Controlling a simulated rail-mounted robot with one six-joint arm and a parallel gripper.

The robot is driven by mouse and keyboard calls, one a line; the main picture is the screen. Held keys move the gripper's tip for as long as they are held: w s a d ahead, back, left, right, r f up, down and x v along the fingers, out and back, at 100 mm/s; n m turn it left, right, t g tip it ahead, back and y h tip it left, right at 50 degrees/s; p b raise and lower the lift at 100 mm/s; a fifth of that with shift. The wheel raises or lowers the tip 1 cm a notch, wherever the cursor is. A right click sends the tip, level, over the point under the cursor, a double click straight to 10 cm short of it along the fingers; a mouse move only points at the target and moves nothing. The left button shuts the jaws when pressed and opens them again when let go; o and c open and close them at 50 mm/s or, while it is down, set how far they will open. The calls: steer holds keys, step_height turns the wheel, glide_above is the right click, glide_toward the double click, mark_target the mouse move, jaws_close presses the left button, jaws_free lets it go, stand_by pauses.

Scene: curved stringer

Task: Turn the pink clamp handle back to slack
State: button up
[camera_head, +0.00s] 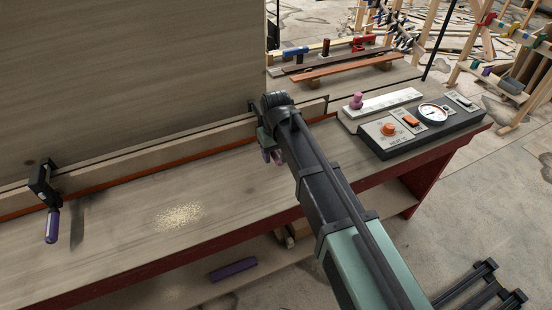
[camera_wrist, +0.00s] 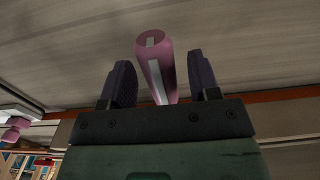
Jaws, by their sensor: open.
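The pink clamp handle (camera_wrist: 158,72) shows in the wrist view, a rounded grip with a pale stripe and a pale square on its end. My gripper (camera_wrist: 162,80) is open, with one dark finger on each side of the handle and visible gaps between them. In the head view my gripper (camera_head: 268,150) is at the bench's strip, below the tall board; small pink-purple ends show there. The clamp's body is hidden behind my arm.
A black clamp with a purple handle (camera_head: 52,225) grips the strip at the left. A control box with a gauge (camera_head: 432,113) and a white scale with a pink knob (camera_head: 356,100) stand at the right. Sawdust (camera_head: 181,217) lies on the otherwise clear bench front.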

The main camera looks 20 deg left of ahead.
steer(key=shift+r, duration=0.1)
steer(key=c, duration=0.9)
